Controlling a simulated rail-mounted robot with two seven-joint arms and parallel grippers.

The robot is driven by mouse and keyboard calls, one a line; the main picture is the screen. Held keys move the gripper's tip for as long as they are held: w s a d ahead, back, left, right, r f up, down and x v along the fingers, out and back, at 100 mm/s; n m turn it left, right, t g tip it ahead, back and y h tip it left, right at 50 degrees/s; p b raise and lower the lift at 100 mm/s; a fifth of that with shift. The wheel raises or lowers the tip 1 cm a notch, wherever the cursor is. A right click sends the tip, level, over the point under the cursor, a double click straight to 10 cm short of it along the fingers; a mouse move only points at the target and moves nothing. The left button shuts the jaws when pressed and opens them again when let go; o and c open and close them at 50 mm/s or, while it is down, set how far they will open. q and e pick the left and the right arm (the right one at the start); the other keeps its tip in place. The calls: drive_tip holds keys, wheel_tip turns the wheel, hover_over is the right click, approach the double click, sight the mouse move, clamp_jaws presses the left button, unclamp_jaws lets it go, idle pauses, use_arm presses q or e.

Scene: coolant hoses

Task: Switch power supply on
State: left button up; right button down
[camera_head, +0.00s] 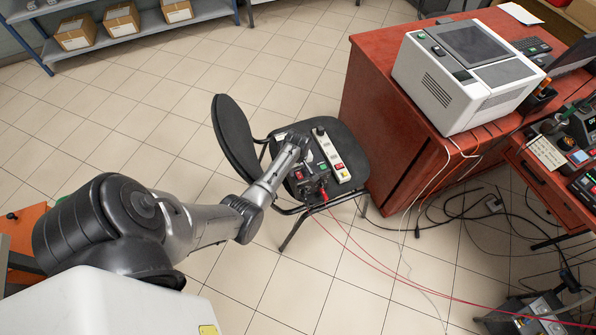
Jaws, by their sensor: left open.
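A small dark device (312,184) with red and green parts, which looks like the power supply, sits at the front of the black chair's seat (349,144). Thin red cables run from it to the lower right. Its switch is too small to make out. My left gripper (297,146) is over the seat at the end of the grey arm, just behind the device. It is open and looks empty. I cannot tell whether it touches anything. The arm hides part of the seat and of the device. My right gripper is out of view.
A white power strip (328,147) with a red switch lies on the seat, right of the gripper. A red desk (383,110) with a white machine (458,95) stands to the right. Cables trail across the floor there. The tiled floor behind the chair is clear.

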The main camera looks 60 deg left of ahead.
use_arm(q)
drive_tip(key=shift+f, duration=0.45)
drive_tip(key=shift+c, duration=0.2)
